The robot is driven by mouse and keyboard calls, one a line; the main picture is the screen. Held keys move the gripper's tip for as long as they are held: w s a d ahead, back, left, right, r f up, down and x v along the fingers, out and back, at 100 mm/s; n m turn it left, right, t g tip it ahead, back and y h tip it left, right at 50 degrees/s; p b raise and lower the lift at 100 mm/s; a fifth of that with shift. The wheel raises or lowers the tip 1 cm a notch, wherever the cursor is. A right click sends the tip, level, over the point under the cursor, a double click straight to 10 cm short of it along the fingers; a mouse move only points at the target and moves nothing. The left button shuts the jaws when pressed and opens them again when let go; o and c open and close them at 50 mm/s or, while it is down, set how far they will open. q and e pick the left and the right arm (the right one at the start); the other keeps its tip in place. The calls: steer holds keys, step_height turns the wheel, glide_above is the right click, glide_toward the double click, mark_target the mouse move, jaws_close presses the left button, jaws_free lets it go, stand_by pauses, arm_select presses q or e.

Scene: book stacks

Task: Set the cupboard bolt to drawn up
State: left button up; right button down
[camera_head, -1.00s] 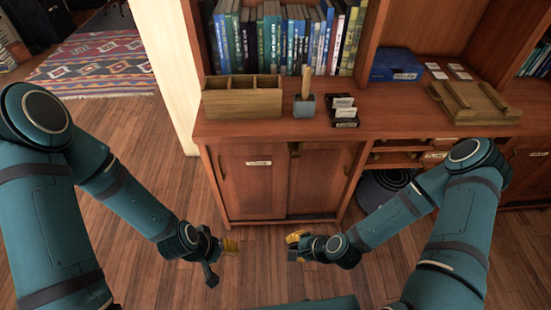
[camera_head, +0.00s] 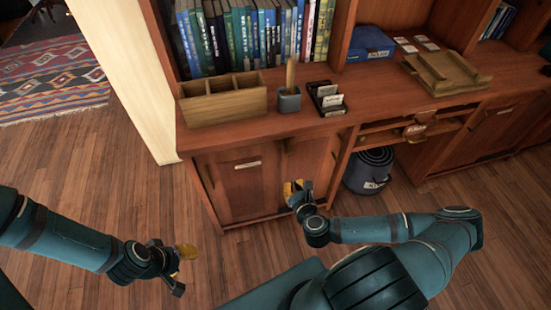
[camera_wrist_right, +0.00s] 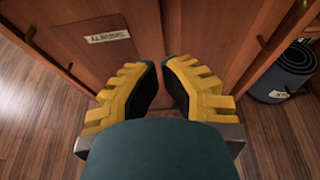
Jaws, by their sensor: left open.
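My right gripper (camera_head: 293,188) is in front of the doors, below that fitting. In the right wrist view its yellow fingers (camera_wrist_right: 161,75) stand a little apart with nothing between them. My left gripper (camera_head: 184,268) is open and empty over the floor, left of and nearer than the cupboard.
On the counter stand a wooden divided box (camera_head: 224,101), a grey cup with a wooden handle (camera_head: 289,99), a black card holder (camera_head: 327,98) and a wooden tray (camera_head: 447,72). The floor at left is clear.

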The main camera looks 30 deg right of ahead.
steer(key=shift+d+m, duration=0.25)
steer(key=shift+m, duration=0.05)
steer(key=b+x, duration=0.2)
steer(key=x, duration=0.8)
step_height(320, 180, up, 4)
steer(key=shift+d+r, duration=0.1)
steer(key=shift+r, duration=0.05)
